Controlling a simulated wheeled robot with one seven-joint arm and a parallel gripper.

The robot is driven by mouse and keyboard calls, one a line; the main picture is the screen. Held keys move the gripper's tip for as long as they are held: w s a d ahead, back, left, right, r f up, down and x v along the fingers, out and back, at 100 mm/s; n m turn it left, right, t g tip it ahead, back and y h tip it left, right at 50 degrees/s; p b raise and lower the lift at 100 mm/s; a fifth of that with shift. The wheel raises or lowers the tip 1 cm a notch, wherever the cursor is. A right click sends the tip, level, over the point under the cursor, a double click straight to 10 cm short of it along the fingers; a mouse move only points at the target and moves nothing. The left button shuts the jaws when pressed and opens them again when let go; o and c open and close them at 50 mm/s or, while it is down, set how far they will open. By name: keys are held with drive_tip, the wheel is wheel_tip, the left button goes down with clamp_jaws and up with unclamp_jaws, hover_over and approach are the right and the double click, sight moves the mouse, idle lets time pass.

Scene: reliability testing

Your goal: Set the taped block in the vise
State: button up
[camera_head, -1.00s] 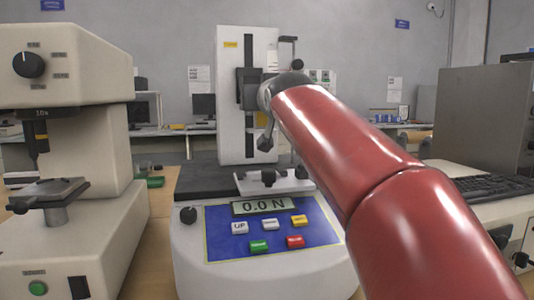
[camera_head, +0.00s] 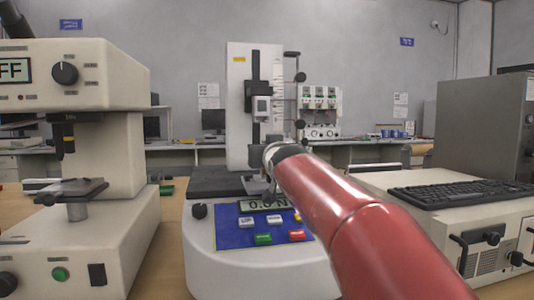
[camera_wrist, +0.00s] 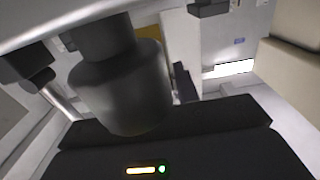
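The force tester (camera_head: 210,250) stands in the middle of the head view, with a white upright column, a blue button panel and a display reading about 0.0 N. A pale fixture (camera_head: 250,186), probably the vise, sits low in front of the column, partly covered by my arm. My gripper (camera_head: 264,188) is low at the end of my red arm, close to this fixture; its fingers cannot be made out. I cannot make out the taped block in either view. In the wrist view a large dark cylinder (camera_wrist: 120,90) hangs close to the camera.
A beige hardness tester (camera_head: 90,155) with a small raised stage (camera_head: 72,190) stands at left. At right a black keyboard (camera_head: 455,194) lies on a beige cabinet near a grey metal box (camera_head: 480,127). The force tester's dark crosshead (camera_head: 256,85) is above my gripper.

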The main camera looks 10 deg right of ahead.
drive_tip(key=o, duration=0.3)
drive_tip(key=shift+s, duration=0.1)
drive_tip(key=s+b, duration=0.2)
drive_tip(key=s, duration=0.9)
drive_tip(key=shift+s, duration=0.4)
